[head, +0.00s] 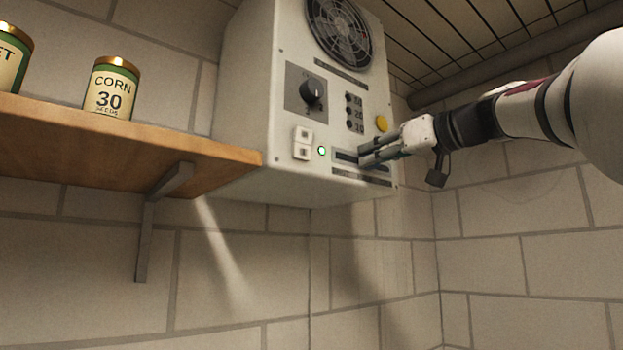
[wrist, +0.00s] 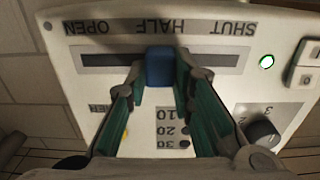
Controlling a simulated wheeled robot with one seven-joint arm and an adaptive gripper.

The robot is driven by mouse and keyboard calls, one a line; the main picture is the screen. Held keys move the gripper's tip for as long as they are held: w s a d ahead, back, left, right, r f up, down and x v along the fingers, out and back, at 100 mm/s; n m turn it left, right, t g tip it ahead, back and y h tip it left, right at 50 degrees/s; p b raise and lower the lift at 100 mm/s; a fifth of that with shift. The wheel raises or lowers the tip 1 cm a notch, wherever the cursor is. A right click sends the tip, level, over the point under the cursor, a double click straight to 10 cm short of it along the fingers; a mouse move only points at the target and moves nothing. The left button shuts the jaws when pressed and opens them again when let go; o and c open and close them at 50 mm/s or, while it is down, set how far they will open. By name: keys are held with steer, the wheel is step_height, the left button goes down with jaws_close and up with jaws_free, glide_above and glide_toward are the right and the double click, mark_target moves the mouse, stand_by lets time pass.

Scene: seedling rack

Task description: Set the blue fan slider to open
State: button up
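The blue fan slider (wrist: 160,66) sits in a dark horizontal slot (wrist: 215,60) on the control box. In the wrist view the labels are upside down, with OPEN (wrist: 93,27) at left, HALF (wrist: 166,27) in the middle and SHUT (wrist: 236,27) at right. The slider stands at HALF. My gripper (wrist: 160,78) has one finger on each side of the slider, and both fingertips appear to touch it. In the head view my gripper (head: 362,156) reaches the slot from the right and hides the slider.
The control box (head: 265,100) also carries a fan (head: 340,32), a black knob (head: 311,91), white switches (head: 302,143), a green light (head: 322,150) and a yellow button (head: 381,123). A wooden shelf (head: 120,145) with seed tins (head: 110,86) adjoins its left side. Below is bare wall.

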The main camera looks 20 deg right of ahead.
mark_target(385, 166)
jaws_close()
steer(key=shift+w+d+r+p, duration=0.15)
steer(key=shift+w+d, duration=0.25)
steer(key=shift+d, duration=0.65)
steer(key=shift+w+d+f+p, duration=0.1)
steer(key=shift+w+d+p, duration=0.2)
steer(key=shift+d, duration=0.8)
steer(key=shift+w+d+r+p, duration=0.1)
steer(key=shift+w+d, duration=0.35)
steer(key=shift+d, duration=0.6)
steer(key=o, duration=0.8)
jaws_free()
steer(key=shift+d, duration=0.1)
steer(key=shift+c, duration=0.2)
steer(key=v, duration=1.2)
